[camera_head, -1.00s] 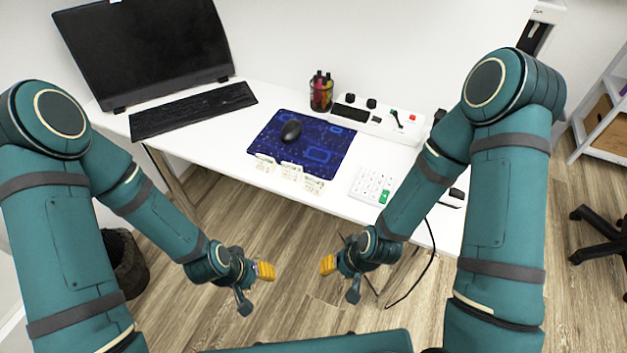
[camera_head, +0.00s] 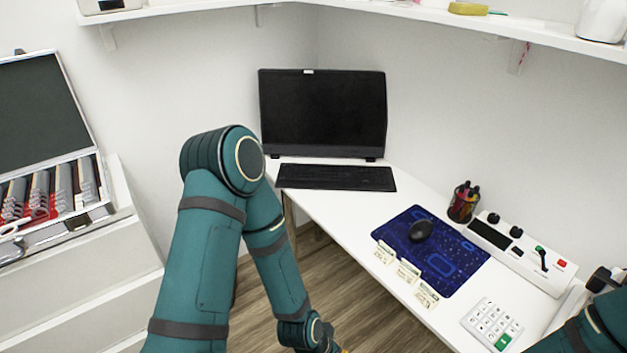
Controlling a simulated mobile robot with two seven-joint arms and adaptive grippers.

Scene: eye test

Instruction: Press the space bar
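A black keyboard (camera_head: 336,177) lies on the white desk (camera_head: 345,213), in front of a dark monitor (camera_head: 323,112). The space bar cannot be made out on it at this size. My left arm comes up at the centre left, with its elbow near the keyboard's left end. My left gripper is low, at the bottom edge below the desk's front edge; only its wrist and a bit of yellow show, so its fingers are cut off. It is well apart from the keyboard. Of my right arm only a part shows at the bottom right corner; its gripper is out of view.
A blue mat (camera_head: 467,277) with a black mouse (camera_head: 421,230) lies right of the keyboard, with small cards (camera_head: 407,270) along its edge. A pen cup (camera_head: 463,203), control panel (camera_head: 513,249) and white keypad (camera_head: 492,324) are further right. An open case (camera_head: 62,147) stands left. Desk between keyboard and mat is clear.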

